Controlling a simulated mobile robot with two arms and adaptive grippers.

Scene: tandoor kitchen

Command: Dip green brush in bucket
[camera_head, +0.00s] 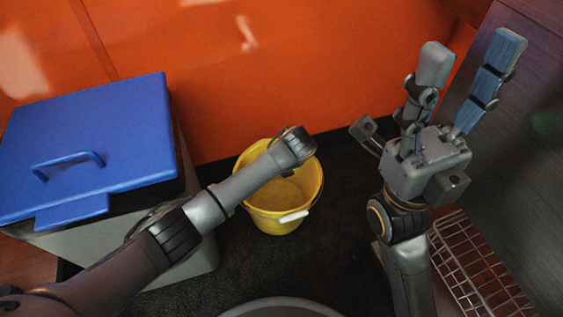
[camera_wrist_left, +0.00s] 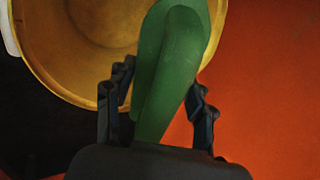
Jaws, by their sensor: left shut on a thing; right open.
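The yellow bucket (camera_head: 276,213) stands on the dark floor in front of the orange wall, its white handle grip at the front. My left arm reaches over it in the head view; the left gripper and brush are hidden there. In the left wrist view, my left gripper (camera_wrist_left: 158,105) is shut on the green brush (camera_wrist_left: 176,60), seen as a green handle. The bucket's inside (camera_wrist_left: 95,50) shows behind the brush; I cannot tell whether the brush tip is inside it. My right gripper (camera_head: 470,65) is open and empty, raised to the right of the bucket.
A bin with a blue lid (camera_head: 90,140) stands left of the bucket. The orange wall (camera_head: 300,60) is close behind. A wire rack (camera_head: 478,265) and a dark metal panel (camera_head: 515,190) are on the right. A grey round rim shows at the bottom.

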